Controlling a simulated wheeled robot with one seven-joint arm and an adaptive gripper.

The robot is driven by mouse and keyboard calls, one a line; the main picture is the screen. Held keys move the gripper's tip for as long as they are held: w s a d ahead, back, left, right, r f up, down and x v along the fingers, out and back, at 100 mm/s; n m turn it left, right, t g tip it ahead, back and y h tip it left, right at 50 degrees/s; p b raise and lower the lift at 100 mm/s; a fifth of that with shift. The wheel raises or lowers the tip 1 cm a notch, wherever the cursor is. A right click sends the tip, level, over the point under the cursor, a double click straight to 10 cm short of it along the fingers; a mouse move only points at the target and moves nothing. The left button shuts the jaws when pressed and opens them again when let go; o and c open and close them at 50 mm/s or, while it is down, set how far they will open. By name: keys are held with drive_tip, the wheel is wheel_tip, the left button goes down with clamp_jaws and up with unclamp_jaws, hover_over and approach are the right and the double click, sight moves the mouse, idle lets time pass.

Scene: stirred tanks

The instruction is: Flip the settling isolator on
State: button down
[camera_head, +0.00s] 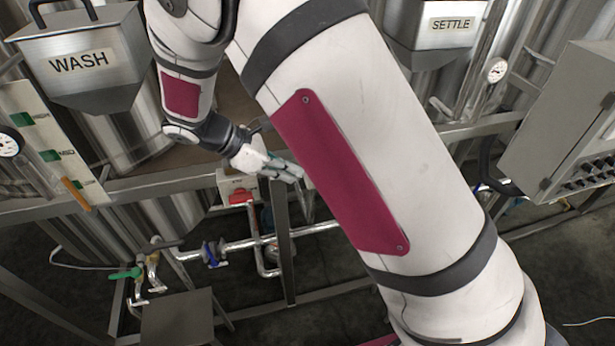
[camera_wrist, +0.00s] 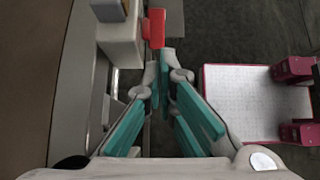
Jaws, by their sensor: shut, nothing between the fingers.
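A pale isolator box (camera_head: 234,184) with a red handle (camera_head: 241,197) is mounted on the frame rail, left of my arm in the head view. Its label is too small to read, so I cannot tell whether it is the settling one. My gripper (camera_head: 298,174) is beside it on the right, fingers shut and empty. In the wrist view the box (camera_wrist: 122,40) and its red handle (camera_wrist: 155,28) lie just beyond the fingertips (camera_wrist: 165,58). The fingertips look close to the handle; contact cannot be told. My arm hides much of the middle of the head view.
The WASH tank (camera_head: 82,62) stands left and the SETTLE tank (camera_head: 448,25) right. A steel rail (camera_head: 150,184) runs below them. Pipes with blue valves (camera_head: 213,253) and a green-handled valve (camera_head: 125,273) are lower down. A grey control cabinet (camera_head: 560,120) is at right.

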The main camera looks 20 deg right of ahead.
drive_tip(key=shift+a+f+v, duration=0.1)
drive_tip(key=shift+v, duration=0.8)
drive_tip(key=shift+a+f+v, duration=0.1)
drive_tip(key=shift+f+v, duration=0.05)
drive_tip(key=shift+v, duration=0.7)
drive_tip(key=shift+r, duration=0.1)
